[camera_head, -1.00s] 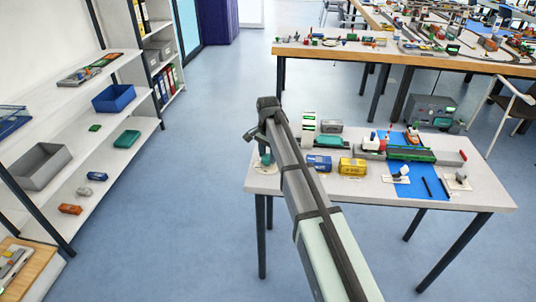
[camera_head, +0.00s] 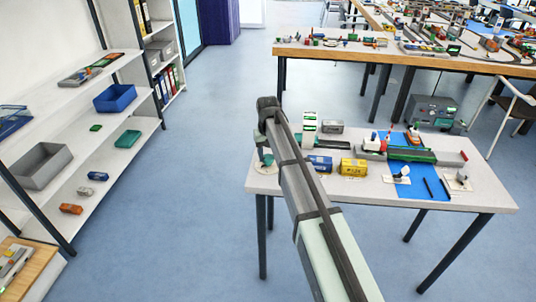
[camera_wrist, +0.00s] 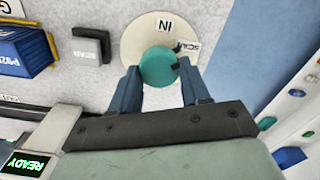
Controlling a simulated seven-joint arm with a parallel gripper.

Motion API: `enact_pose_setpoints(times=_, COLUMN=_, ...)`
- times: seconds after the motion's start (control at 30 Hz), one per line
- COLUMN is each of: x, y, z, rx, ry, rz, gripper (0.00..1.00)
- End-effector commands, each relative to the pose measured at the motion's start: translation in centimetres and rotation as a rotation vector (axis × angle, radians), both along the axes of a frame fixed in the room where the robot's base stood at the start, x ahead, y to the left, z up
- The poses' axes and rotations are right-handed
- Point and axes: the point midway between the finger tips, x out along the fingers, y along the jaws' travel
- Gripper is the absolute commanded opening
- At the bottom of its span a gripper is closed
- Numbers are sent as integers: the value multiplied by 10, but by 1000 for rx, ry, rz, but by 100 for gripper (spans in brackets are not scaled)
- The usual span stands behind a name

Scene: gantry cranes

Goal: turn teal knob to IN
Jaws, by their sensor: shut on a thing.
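The teal knob (camera_wrist: 157,68) sits on a round cream plate (camera_wrist: 132,45) in the wrist view. The plate carries an IN label (camera_wrist: 164,26) at its top and a SCAN label (camera_wrist: 187,46) to the right. My gripper (camera_wrist: 159,72) is shut on the knob, one blue-grey finger on each side. In the head view the knob (camera_head: 268,159) shows in part at the table's left end, under my wrist.
A grey block (camera_wrist: 88,47) and a blue container (camera_wrist: 20,52) stand left of the plate. A READY display (camera_wrist: 27,164) is at lower left. In the head view, blue (camera_head: 319,164) and yellow (camera_head: 352,167) containers stand to the right. The table edge is close to the knob.

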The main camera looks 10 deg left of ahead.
Motion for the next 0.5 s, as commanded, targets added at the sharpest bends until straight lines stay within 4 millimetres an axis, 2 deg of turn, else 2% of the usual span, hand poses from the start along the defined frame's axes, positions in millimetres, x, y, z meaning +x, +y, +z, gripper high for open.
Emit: enact_pose_setpoints(times=0.5, x=-1, y=2, z=0, rx=0, ry=1, rz=488, gripper=16)
